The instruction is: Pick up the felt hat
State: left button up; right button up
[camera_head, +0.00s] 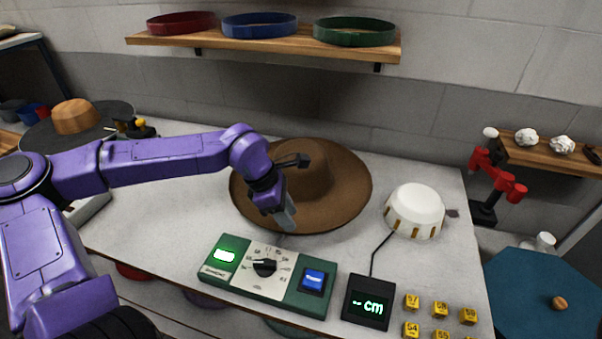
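The brown felt hat (335,195) lies on the white table with its wide brim down and its crown up. My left arm reaches in from the left over the table. My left gripper (287,216) is in front of the hat's crown and hides part of the brim's near left side. It points down, with its tip near the front brim edge. I cannot tell whether its fingers are open or shut, or whether it touches the brim. My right gripper is not in view.
A green control box (268,277) with a dial stands in front of the hat. To the right are a white dome (414,208), a black cm display (368,303) and several yellow number blocks (440,309). A shelf (270,42) with hat bands hangs above.

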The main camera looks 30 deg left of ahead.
pick_arm(q)
notch_tip(320, 180, down, 4)
jog(key=shift+d+f+p, duration=0.1)
jog(key=shift+p, duration=0.3)
jog(key=shift+w+d+f, duration=0.1)
jog(key=shift+f, duration=0.15)
jog(key=shift+w+d, duration=0.15)
jog(key=shift+w, duration=0.05)
jog(key=shift+s, duration=0.1)
grip_shut()
notch_tip(320, 180, up, 10)
jog(key=b, duration=0.1)
jog(key=shift+r, duration=0.1)
dwell(1.5)
